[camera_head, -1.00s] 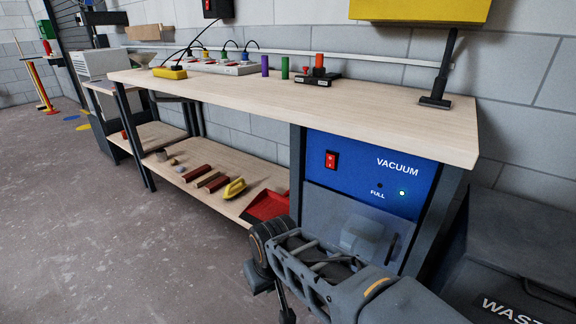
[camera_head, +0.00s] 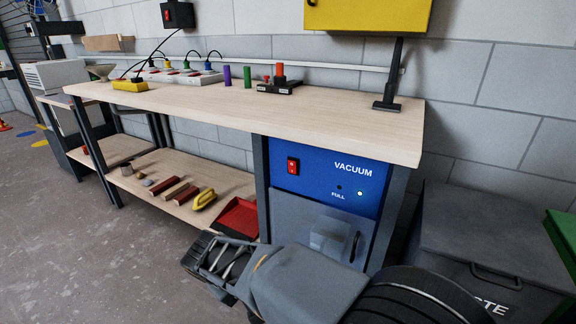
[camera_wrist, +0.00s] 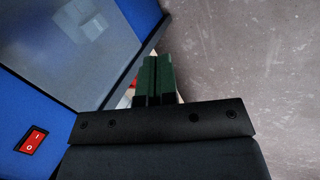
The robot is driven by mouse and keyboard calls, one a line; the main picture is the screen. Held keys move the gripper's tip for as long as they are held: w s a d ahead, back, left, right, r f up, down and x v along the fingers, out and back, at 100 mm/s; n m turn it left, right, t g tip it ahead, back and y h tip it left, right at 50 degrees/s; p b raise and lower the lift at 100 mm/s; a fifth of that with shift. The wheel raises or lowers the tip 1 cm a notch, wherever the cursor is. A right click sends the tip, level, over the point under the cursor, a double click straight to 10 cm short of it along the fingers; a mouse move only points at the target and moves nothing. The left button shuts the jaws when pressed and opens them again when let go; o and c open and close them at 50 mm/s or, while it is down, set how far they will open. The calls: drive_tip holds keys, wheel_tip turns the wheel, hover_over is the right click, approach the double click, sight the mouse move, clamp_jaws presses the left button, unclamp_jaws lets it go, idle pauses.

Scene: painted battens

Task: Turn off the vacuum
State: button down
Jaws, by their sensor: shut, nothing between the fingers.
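The blue vacuum unit (camera_head: 318,176) is set under the right end of the workbench. Its red rocker switch (camera_head: 293,166) is on the upper left of the panel, and a small light (camera_head: 360,193) glows beside an unlit FULL lamp. The switch also shows in the wrist view (camera_wrist: 32,140) at the lower left, marked I and O. My gripper (camera_wrist: 158,82) is shut and empty, its green fingers side by side, off to the side of the panel and apart from the switch. In the head view my arm covers the lower part of the unit, and the fingertips are hard to make out.
A dark waste bin (camera_head: 470,235) stands at the right.

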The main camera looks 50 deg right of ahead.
sight(292, 164)
drive_tip(key=w+d+r+g+h+p, duration=0.1)
drive_tip(key=d+r+g+h+p, duration=0.1)
drive_tip(key=d+r+h, duration=0.55)
drive_tip(key=w+d+r+n+t+h+p, duration=0.2)
drive_tip(key=w+d+r+n+t+h, duration=0.1)
drive_tip(key=w+d+r+t+h, duration=0.2)
drive_tip(key=w+t+h, duration=0.1)
drive_tip(key=w, duration=0.1)
drive_tip(key=shift+w+d+r+t+h, duration=0.25)
drive_tip(key=shift+w+d+t+h, duration=0.05)
drive_tip(key=shift+w+d+h, duration=0.1)
drive_tip(key=b+x, duration=0.1)
drive_tip(key=x, duration=1.3)
